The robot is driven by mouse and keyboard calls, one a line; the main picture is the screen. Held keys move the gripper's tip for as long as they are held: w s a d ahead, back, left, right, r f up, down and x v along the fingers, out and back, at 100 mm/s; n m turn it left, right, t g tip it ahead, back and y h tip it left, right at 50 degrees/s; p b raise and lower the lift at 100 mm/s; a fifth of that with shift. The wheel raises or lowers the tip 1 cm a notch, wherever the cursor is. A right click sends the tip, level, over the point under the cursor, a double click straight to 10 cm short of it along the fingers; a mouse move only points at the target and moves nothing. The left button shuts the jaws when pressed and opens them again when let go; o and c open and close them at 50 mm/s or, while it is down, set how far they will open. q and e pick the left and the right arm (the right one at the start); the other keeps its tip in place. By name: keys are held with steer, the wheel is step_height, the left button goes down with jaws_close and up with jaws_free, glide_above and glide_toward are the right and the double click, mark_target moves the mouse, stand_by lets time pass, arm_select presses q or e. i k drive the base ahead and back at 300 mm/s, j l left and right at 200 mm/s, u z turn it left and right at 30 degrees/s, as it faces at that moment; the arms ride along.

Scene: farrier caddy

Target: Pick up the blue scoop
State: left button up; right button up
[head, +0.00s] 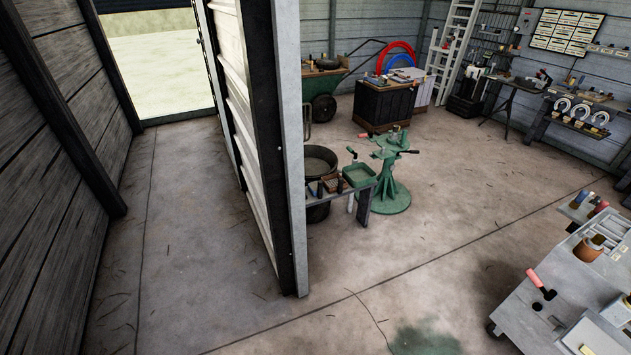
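I cannot pick out a blue scoop with certainty in the head view. A small blue item, perhaps a handle, shows on the grey caddy cart (540,318) at the right edge, but it is too small to tell what it is. A blue arc stands behind the wooden cabinet at the back and looks like a hoop or hose rather than a scoop. Neither of my grippers is in view.
A partition wall (262,130) ends close in front. Right of it stand a low bench with a green tray (358,176) and a green stand (388,185). A wooden cabinet (385,105) and wheelbarrow (336,82) are farther back. The middle floor (440,240) is clear.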

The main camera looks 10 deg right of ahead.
mark_target(316, 188)
steer(key=i, duration=1.3)
steer(key=u, duration=0.4)
